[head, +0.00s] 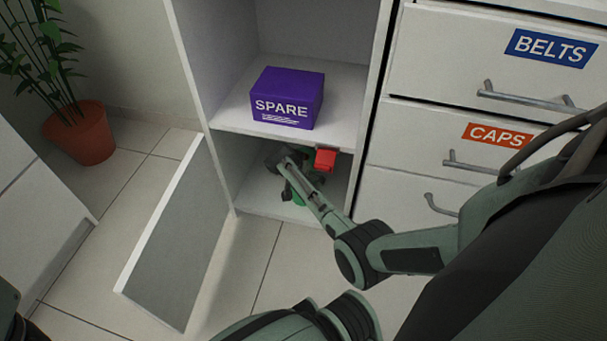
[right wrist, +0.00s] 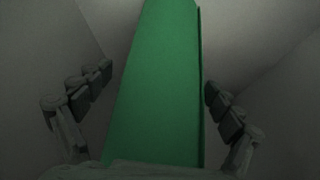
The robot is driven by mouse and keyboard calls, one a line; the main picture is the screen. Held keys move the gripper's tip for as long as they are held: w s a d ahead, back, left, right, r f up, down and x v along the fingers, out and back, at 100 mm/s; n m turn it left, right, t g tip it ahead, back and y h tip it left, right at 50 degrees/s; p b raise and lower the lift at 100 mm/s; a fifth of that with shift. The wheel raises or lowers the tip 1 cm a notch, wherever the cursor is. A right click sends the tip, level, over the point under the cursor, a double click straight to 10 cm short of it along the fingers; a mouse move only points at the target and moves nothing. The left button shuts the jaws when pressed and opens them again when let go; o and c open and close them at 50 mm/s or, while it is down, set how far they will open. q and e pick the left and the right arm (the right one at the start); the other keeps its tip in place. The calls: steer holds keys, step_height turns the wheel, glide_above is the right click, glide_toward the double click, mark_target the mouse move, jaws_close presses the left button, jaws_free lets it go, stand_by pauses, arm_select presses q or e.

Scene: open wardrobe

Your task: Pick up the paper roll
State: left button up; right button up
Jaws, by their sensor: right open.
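A long green object, which looks like the paper roll (right wrist: 155,90), fills the middle of the right wrist view. My right gripper (right wrist: 159,84) is open, with one finger on each side of the roll. Gaps show between both fingers and the green surface. In the head view my right gripper (head: 286,172) is inside the lower compartment of the open wardrobe, under the shelf. Only a small green part of the roll (head: 299,199) shows there; my gripper and arm hide the rest. My left gripper is out of view.
A purple SPARE box (head: 287,98) stands on the shelf (head: 232,117) above. A red object (head: 325,160) is at the compartment's right, close to my right arm. The wardrobe door (head: 178,245) hangs open at left. Drawers (head: 470,90) stand at right, a potted plant (head: 82,135) at far left.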

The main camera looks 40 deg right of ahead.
steer(key=c, duration=1.5)
steer(key=shift+r, duration=0.15)
